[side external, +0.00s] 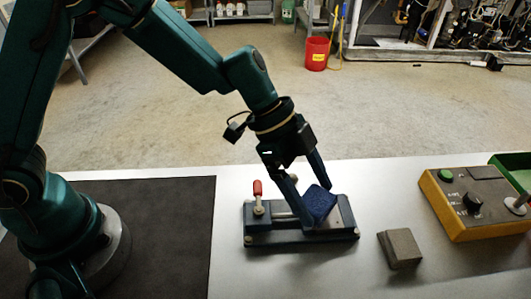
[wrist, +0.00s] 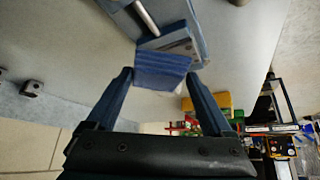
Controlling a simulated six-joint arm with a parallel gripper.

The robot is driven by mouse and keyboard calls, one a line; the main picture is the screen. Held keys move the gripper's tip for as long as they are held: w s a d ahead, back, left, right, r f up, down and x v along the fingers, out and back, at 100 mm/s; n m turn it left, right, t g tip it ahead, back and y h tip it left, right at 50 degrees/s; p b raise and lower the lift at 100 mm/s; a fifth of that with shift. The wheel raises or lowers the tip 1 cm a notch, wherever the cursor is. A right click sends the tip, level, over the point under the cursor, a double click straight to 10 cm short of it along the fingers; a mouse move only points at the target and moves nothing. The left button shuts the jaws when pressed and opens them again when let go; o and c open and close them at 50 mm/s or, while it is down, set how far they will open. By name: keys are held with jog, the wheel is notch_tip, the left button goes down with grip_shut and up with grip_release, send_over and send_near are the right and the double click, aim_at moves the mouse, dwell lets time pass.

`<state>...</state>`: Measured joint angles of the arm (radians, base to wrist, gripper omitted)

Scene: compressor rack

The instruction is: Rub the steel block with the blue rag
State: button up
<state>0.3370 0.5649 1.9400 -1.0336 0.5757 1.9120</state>
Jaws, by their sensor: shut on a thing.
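My gripper (side external: 308,192) is shut on the blue rag (side external: 319,204), a folded dark blue pad. The rag is at the right part of a blue toggle-clamp fixture (side external: 262,238) with a red-tipped handle. In the wrist view the rag (wrist: 162,70) spans between my two fingertips (wrist: 160,76), against the fixture's end. Whether it touches the fixture, I cannot tell. A grey block (side external: 400,248), which looks like the steel block, sits on the bench to the right of the fixture, apart from the rag. Anything under the rag is hidden.
A yellow control box (side external: 452,216) with knobs and a green button stands at the right, with a green bin (side external: 513,168) behind it. A dark mat (side external: 160,225) covers the left of the bench. Bare bench lies in front of the fixture.

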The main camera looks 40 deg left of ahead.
aim_at(332, 191)
jog(key=shift+f, duration=1.2)
jog(key=shift+w+d+r, duration=0.15)
jog(key=shift+w+d, duration=0.25)
jog(key=shift+c, duration=0.7)
jog(key=shift+w+d, duration=1.05)
jog(key=shift+s+a, duration=1.45)
jog(key=shift+r, duration=4.05)
